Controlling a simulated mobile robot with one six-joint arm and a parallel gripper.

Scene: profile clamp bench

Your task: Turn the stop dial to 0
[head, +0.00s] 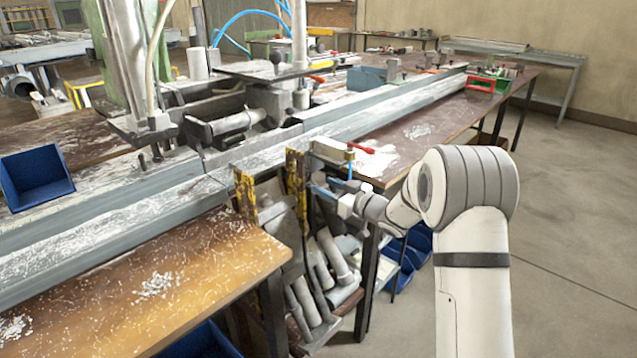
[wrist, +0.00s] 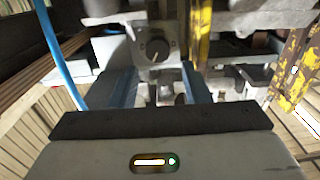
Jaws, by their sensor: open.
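The stop dial (wrist: 155,49) is a round dark knob on a light grey plate, in the upper middle of the wrist view. A short pale mark shows on its face, but I cannot read a number. My gripper (wrist: 157,72) has its two blue-grey fingers apart, one to each side below the dial in the picture, with nothing held between them. I cannot tell how far the fingertips are from the dial. In the head view my gripper (head: 323,191) is beside the front of the bench; the dial is not distinguishable there.
Yellow worn uprights (head: 297,178) stand close to my gripper. A blue hose (wrist: 60,55) runs at the left of the wrist view. A long steel profile (head: 110,230) lies across the bench (head: 190,280). A shelf of metal pieces (head: 325,270) is below. Open floor lies right.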

